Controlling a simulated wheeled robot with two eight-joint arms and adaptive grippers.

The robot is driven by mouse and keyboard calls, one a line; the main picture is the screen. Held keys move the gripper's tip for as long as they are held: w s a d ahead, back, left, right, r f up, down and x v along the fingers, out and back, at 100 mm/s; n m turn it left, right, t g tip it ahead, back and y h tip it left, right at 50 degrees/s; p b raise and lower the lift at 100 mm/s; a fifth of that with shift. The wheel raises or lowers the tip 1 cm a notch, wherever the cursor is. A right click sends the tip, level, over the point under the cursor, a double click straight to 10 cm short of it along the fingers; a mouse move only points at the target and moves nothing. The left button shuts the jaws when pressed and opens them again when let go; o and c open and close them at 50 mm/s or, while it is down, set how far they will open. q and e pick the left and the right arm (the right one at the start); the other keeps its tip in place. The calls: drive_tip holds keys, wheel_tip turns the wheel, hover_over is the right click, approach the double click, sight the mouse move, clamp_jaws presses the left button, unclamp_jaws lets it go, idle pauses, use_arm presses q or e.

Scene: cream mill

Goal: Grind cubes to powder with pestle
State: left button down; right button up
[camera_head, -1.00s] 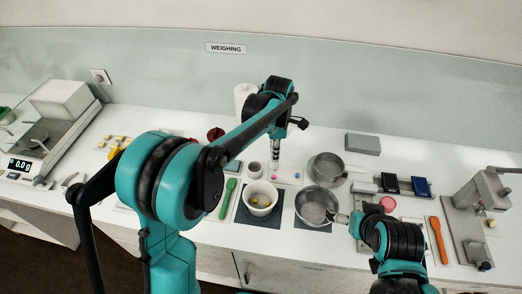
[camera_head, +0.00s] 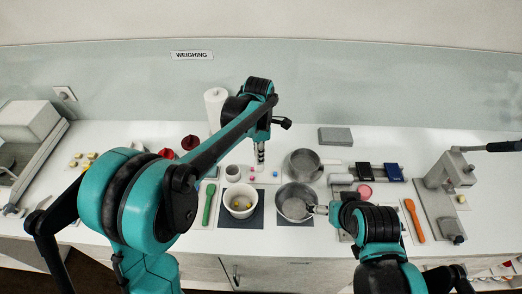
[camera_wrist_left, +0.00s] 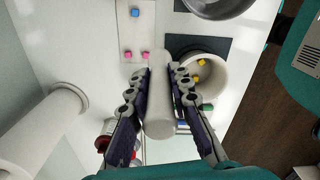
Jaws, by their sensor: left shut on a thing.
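A white mortar bowl (camera_head: 231,212) stands on a dark mat (camera_head: 257,218), with yellow cubes (camera_wrist_left: 201,62) inside. My left gripper (camera_head: 261,145) is shut on a pale cylindrical pestle (camera_wrist_left: 159,105), held above the counter, behind and slightly right of the mortar. In the left wrist view the pestle lies between both fingers, and the mortar (camera_wrist_left: 222,72) is beside it, to the right. Pink cubes (camera_wrist_left: 128,55) and a blue cube (camera_wrist_left: 135,12) lie on a pale strip. My right gripper (camera_head: 322,209) is at the handle of a metal pan; its fingers are too small to read.
The metal pan (camera_head: 296,203) stands right of the mortar, with another pan (camera_head: 304,165) behind. A green spatula (camera_head: 208,204) lies left of the mortar, an orange one (camera_head: 414,220) far right. A paper roll (camera_head: 215,107) stands behind. A metal press (camera_head: 445,190) is at the right.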

use_arm(q)
drive_tip(key=s+a+r+p, duration=0.2)
drive_tip(key=s+a+p, duration=0.4)
drive_tip(key=s+p, duration=0.15)
use_arm(e)
wheel_tip(320, 180, up, 8)
use_arm(q)
wheel_tip(320, 180, down, 9)
drive_tip(key=s+b, duration=0.1)
drive_tip(key=b, duration=0.6)
drive_tip(key=shift+s+f, duration=0.15)
drive_tip(key=shift+s, duration=0.15)
use_arm(e)
wheel_tip(320, 180, down, 7)
drive_tip(key=shift+r, duration=0.15)
use_arm(q)
drive_tip(key=shift+f+b, duration=0.35)
drive_tip(key=shift+b, duration=0.1)
use_arm(e)
drive_tip(key=shift+f, duration=0.3)
drive_tip(key=shift+f, duration=0.15)
use_arm(q)
drive_tip(key=shift+s, duration=0.1)
